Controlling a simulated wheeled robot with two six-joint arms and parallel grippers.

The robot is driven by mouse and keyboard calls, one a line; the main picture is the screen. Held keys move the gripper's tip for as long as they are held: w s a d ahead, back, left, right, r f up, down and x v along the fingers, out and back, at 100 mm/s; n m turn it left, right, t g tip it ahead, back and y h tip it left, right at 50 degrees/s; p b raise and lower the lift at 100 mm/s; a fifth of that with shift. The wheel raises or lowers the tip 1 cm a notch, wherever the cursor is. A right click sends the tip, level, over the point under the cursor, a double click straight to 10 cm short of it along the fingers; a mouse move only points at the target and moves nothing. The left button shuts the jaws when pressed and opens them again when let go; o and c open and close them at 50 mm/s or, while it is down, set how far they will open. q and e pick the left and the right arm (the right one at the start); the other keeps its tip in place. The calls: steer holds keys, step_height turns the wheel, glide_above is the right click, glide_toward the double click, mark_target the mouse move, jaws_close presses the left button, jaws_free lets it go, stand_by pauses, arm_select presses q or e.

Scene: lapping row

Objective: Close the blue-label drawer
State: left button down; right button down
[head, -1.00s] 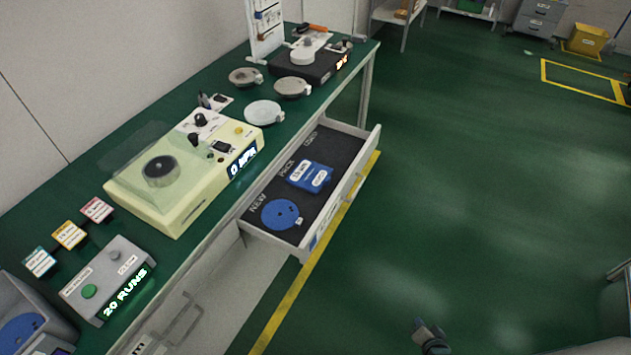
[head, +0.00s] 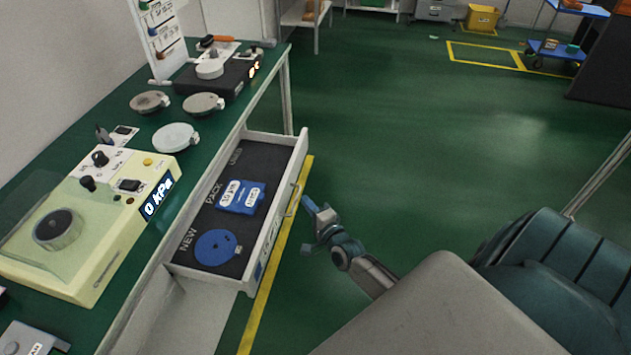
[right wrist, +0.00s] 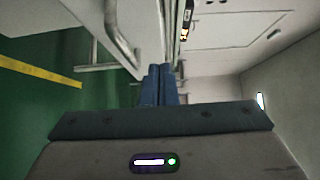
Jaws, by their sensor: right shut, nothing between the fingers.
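The drawer (head: 275,221) stands pulled out from under the green bench, with a bar handle (head: 293,199) and a partly readable blue label (head: 258,272) on its front. Inside lie a blue disc (head: 216,247) and a blue pack (head: 241,196) on dark lining marked NEW and PACK. My right gripper (head: 308,225) is shut and empty, just right of the drawer front near the handle, apart from it as far as I can tell. In the right wrist view, its blue fingers (right wrist: 159,85) are together beside a pale panel with a bar handle (right wrist: 122,42). My left gripper is out of view.
The bench (head: 222,122) carries a pale yellow machine (head: 100,215) reading 0 kPa, several round plates and a black device (head: 215,80). A yellow floor line (head: 284,238) runs beside the drawer. The green floor (head: 430,130) to the right is mostly clear.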

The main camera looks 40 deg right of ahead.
mark_target(284, 189)
steer(key=w, duration=0.1)
steer(key=w+a, duration=0.1)
steer(key=w, duration=0.2)
steer(key=shift+a, duration=0.3)
steer(key=shift+w+a, duration=0.4)
steer(key=shift+w, duration=0.1)
steer(key=shift+a, duration=0.15)
